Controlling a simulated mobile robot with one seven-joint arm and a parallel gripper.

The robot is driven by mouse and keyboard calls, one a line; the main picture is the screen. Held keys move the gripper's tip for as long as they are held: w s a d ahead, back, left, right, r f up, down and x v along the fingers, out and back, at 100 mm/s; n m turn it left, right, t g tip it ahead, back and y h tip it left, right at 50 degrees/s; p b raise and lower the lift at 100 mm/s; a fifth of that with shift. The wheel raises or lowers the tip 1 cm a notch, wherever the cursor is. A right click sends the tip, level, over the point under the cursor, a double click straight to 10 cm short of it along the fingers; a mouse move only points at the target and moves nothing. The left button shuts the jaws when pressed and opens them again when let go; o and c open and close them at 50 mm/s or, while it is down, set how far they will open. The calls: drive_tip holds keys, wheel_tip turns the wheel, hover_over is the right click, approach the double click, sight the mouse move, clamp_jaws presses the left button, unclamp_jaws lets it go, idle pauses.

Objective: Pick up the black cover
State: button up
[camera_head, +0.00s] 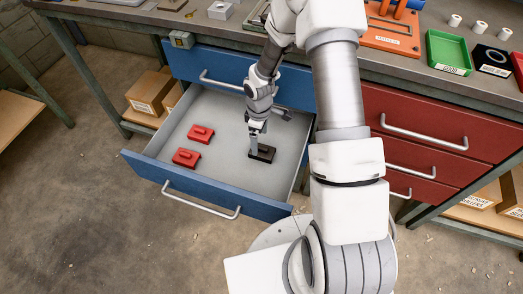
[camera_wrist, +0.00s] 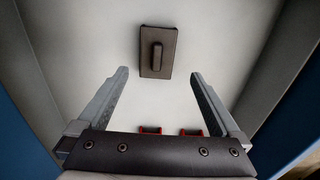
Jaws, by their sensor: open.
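The black cover (camera_head: 263,153) lies flat in the open blue drawer, toward the right side of its floor. It is a dark rectangular plate with a raised ridge handle. In the wrist view the black cover (camera_wrist: 158,52) is beyond my fingertips, near the top middle, with its ridge running up and down the picture. My gripper (camera_wrist: 159,85) is open and empty, its two fingers wide apart. In the head view my gripper (camera_head: 256,142) is over the drawer, close to the cover; the exact gap is hard to tell.
Two red covers (camera_head: 186,157) (camera_head: 201,134) lie at the left of the drawer (camera_head: 228,110). The drawer walls and blue front surround the space. The workbench (camera_head: 440,88) overhangs behind, with red drawers (camera_head: 425,130) at right. The drawer floor between the covers is clear.

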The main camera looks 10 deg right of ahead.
sight(262, 148)
drive_tip(key=f, duration=0.2)
drive_tip(key=f+b, duration=0.1)
drive_tip(key=f, duration=0.1)
drive_tip(key=d+f+b, duration=0.1)
drive_tip(key=f, duration=0.1)
drive_tip(key=shift+f, duration=0.3)
drive_tip(key=shift+r, duration=0.1)
drive_tip(key=c, duration=1.4)
